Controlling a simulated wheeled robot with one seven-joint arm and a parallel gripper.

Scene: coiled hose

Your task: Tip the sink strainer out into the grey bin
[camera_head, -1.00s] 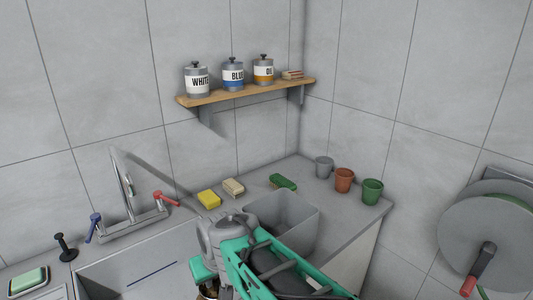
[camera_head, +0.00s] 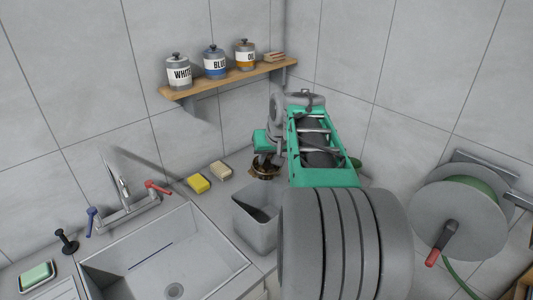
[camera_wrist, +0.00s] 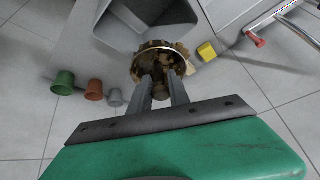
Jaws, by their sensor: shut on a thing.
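In the head view the strainer (camera_head: 264,175) hangs from my gripper (camera_head: 268,153) in the air, appearing just above and behind the grey bin (camera_head: 254,232). The bin stands on the counter right of the sink, its inside looking dark and empty where visible. In the wrist view the bin (camera_wrist: 112,36) lies just beyond the strainer. My arm hides part of the bin's right side.
The sink (camera_head: 170,262) and tap (camera_head: 124,205) are at left. A yellow sponge (camera_head: 198,183) and beige block (camera_head: 221,170) lie behind the bin. Three cups, including a green one (camera_wrist: 64,83), stand nearby. A shelf (camera_head: 230,77) with canisters is above; a hose reel (camera_head: 460,220) is at right.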

